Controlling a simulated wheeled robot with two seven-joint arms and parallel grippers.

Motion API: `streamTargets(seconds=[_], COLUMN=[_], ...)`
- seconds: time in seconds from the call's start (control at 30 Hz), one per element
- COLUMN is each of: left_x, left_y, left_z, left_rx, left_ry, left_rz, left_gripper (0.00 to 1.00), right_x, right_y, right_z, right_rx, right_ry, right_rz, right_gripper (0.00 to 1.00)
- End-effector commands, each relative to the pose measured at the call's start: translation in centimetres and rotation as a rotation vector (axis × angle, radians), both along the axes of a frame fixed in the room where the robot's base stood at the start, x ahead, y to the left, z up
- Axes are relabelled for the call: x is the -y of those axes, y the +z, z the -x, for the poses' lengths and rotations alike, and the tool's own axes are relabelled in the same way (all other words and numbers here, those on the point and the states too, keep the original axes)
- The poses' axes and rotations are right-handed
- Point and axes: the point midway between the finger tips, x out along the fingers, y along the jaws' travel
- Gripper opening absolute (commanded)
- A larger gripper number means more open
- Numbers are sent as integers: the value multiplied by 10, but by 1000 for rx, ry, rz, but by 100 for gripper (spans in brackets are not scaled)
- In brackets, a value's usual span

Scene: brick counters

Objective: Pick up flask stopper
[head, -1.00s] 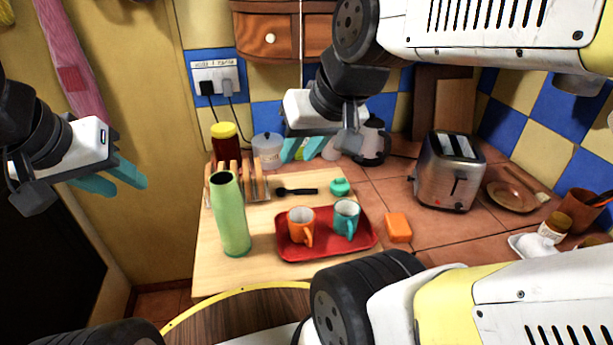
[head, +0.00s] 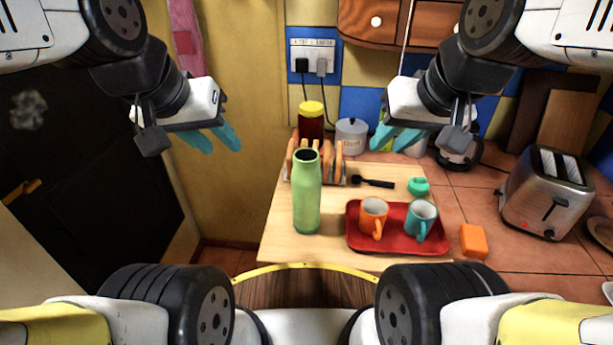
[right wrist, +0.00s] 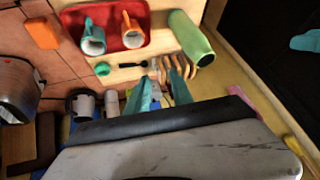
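The flask stopper is a small round teal-green piece (head: 419,186) on the counter, behind the red tray and to the right of the black spoon. It also shows in the right wrist view (right wrist: 102,69). The tall green flask (head: 307,195) stands upright with an open dark mouth, left of the tray. My right gripper (head: 391,145) is open and empty, raised above the back of the counter, behind and left of the stopper. Its two teal fingers show apart in the right wrist view (right wrist: 164,88). My left gripper (head: 223,147) is open and empty in the air, left of the counter.
The red tray (head: 355,240) holds an orange mug (head: 373,214) and a teal mug (head: 421,217). A black spoon (head: 373,182), toast rack (head: 315,168), orange block (head: 473,241), kettle (head: 462,152) and toaster (head: 548,194) stand around. The board around the stopper is mostly clear.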

Motion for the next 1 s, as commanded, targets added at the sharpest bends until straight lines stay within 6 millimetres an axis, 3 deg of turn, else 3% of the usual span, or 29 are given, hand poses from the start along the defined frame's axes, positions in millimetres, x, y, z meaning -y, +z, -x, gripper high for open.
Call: streamTargets(seconds=[0.03, 0.27, 0.43, 0.67, 1.0], left_x=[0, 0, 0, 0, 0], left_y=[0, 0, 0, 0, 0], left_z=[0, 0, 0, 0, 0], left_rx=[0, 0, 0, 0, 0], left_ry=[0, 0, 0, 0, 0], left_rz=[0, 0, 0, 0, 0], left_gripper=[36, 36, 36, 36, 36], right_x=[0, 2, 17, 54, 117], right_y=[0, -1, -6, -31, -102], right_z=[0, -3, -28, -84, -158], right_rx=[0, -9, -79, -238, -444], right_ry=[0, -7, -41, -90, -120], right_rz=[0, 10, 89, 216, 259], right_gripper=[37, 80, 80, 80, 80])
